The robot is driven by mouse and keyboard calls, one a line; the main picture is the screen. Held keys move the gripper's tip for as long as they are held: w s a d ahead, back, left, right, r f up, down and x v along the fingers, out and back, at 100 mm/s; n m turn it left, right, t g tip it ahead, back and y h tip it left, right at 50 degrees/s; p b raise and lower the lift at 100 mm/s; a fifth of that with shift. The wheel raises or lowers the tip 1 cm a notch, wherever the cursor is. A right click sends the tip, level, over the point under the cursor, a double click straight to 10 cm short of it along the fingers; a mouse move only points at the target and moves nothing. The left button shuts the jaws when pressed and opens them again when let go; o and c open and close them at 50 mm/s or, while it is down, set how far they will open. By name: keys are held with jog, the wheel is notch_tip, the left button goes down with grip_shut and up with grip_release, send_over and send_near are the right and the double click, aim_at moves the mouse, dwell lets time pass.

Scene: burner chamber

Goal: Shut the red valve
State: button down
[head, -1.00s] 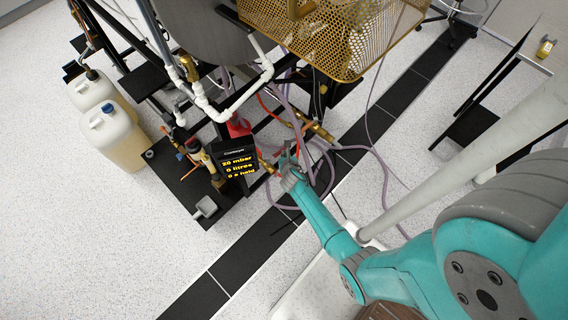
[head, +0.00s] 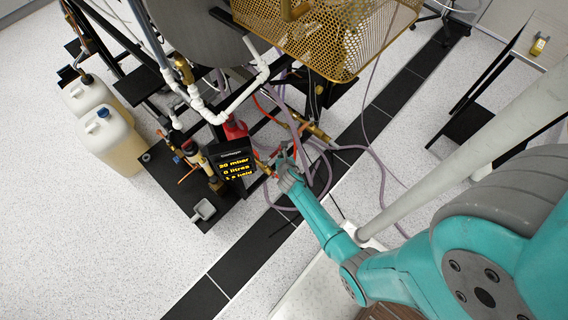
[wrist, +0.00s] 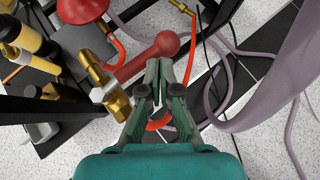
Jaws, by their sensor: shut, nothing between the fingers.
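The red valve has a red lever handle (wrist: 148,58) with a round knob end, joined to a brass body (wrist: 104,86) in the wrist view. The handle slants up to the right from the brass. My gripper (wrist: 165,66) is shut and empty, its fingertips right by the knob end of the handle. I cannot tell whether they touch it. In the head view my gripper (head: 287,160) is low beside the rig's frame, and the valve is mostly hidden there by the gripper and the black display.
A black display (head: 235,165) with yellow text stands left of my gripper. Purple hoses (head: 305,130) and an orange hose (wrist: 118,45) run close by. A red rounded object (wrist: 82,10) is at the wrist view's top left. A perforated brass basket (head: 340,40) hangs above. Open floor lies front left.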

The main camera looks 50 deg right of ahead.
jog(key=v, duration=1.1)
jog(key=shift+s, duration=0.1)
jog(key=s+a+r+m+t+y, duration=0.35)
jog(key=s+a+r+m, duration=0.65)
jog(key=s+a+m, duration=0.4)
jog(key=s+a+r+m+t+y, duration=0.1)
jog(key=s+a+r+m, duration=0.1)
jog(key=s+r+m, duration=0.4)
jog(key=s+a+r+m+t+y, duration=0.2)
jog(key=s+r+m, duration=0.4)
jog(key=r, duration=1.1)
jog(key=shift+s+r+m, duration=0.15)
jog(key=shift+s+m, duration=0.25)
jog(key=shift+m, duration=0.7)
